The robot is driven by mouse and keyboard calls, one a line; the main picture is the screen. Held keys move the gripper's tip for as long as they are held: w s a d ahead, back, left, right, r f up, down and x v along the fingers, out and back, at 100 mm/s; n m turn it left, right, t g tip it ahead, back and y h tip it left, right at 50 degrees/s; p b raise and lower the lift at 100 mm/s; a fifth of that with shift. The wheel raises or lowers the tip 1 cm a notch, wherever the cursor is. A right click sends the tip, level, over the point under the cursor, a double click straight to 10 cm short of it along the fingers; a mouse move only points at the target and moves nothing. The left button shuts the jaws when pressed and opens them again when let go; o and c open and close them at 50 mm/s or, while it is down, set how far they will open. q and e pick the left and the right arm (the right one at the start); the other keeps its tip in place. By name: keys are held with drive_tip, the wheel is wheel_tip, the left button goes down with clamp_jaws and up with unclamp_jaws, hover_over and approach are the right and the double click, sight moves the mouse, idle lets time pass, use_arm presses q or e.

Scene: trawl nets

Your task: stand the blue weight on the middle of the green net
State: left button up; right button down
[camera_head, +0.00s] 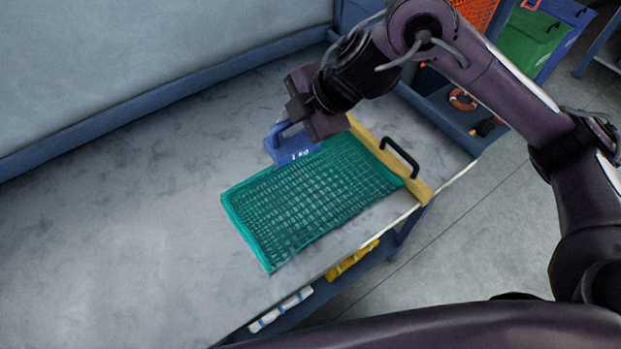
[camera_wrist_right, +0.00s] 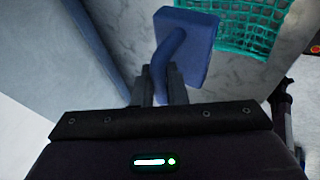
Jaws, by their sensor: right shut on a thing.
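The blue weight (camera_head: 293,147) is a block with a curved handle and white lettering. In the right wrist view the weight (camera_wrist_right: 196,45) hangs from the handle between the fingers of the gripper (camera_wrist_right: 162,88). The green net (camera_head: 310,200) lies flat on the grey table, with its middle bare; part of it shows in the wrist view (camera_wrist_right: 250,25). My left gripper is not in view.
A yellow bar (camera_head: 368,140) with a black handle (camera_head: 400,157) lies along the net's right edge, near the table edge. The grey table (camera_head: 120,230) is clear to the left. A blue raised rim (camera_head: 150,105) runs along the back.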

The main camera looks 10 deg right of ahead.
drive_tip(key=shift+w+d+r+n+p, duration=0.15)
drive_tip(key=shift+w+d+r+p, duration=0.15)
drive_tip(key=shift+d, duration=0.35)
drive_tip(key=shift+w+d+r+n+p, duration=0.15)
drive_tip(key=shift+w+d+r+p, duration=0.15)
drive_tip(key=shift+d, duration=0.3)
drive_tip(key=shift+w+d, duration=0.15)
drive_tip(key=shift+d, duration=0.25)
drive_tip(key=shift+d+f, duration=0.15)
drive_tip(key=shift+f, duration=0.05)
drive_tip(key=shift+f+b, duration=1.9)
drive_tip(key=shift+f, duration=7.9)
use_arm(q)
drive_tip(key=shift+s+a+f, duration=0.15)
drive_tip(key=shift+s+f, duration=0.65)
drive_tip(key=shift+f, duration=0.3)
